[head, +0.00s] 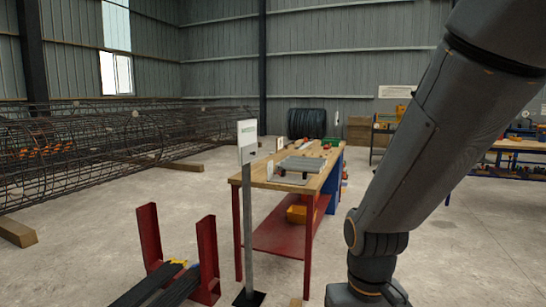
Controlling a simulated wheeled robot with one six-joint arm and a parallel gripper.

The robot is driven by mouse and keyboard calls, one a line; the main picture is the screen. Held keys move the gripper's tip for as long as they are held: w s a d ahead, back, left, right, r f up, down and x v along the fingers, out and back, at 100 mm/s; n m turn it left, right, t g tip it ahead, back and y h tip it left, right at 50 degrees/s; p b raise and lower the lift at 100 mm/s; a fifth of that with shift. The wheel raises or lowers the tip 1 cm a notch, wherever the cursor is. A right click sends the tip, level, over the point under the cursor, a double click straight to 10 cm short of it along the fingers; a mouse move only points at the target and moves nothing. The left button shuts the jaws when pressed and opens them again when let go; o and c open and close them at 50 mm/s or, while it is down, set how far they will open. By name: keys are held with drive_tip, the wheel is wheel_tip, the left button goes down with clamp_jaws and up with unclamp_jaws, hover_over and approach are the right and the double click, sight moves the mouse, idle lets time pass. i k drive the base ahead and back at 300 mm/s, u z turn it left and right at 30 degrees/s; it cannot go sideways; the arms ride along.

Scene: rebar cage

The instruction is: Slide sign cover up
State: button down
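A small white sign (248,127) stands upright on a thin grey post (249,225) with a dark square base, left of the middle in the head view. A greenish patch shows near its top right. A lighter lower panel (247,155) with a small dark mark may be the sign cover, but it is too small to tell. My arm crosses the right side of the view, well to the right of the sign. My gripper is outside the frame.
A wooden workbench (313,170) with red legs stands just behind the post. Red uprights (207,255) holding dark bars stand at the front left. Long rebar cages (60,155) lie along the left. Concrete floor between cages and bench is mostly clear.

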sight(248, 152)
drive_tip(key=z, duration=0.15)
drive_tip(key=i, duration=0.7)
drive_tip(key=u, duration=0.35)
drive_tip(key=i, duration=1.65)
drive_tip(key=u, duration=0.15)
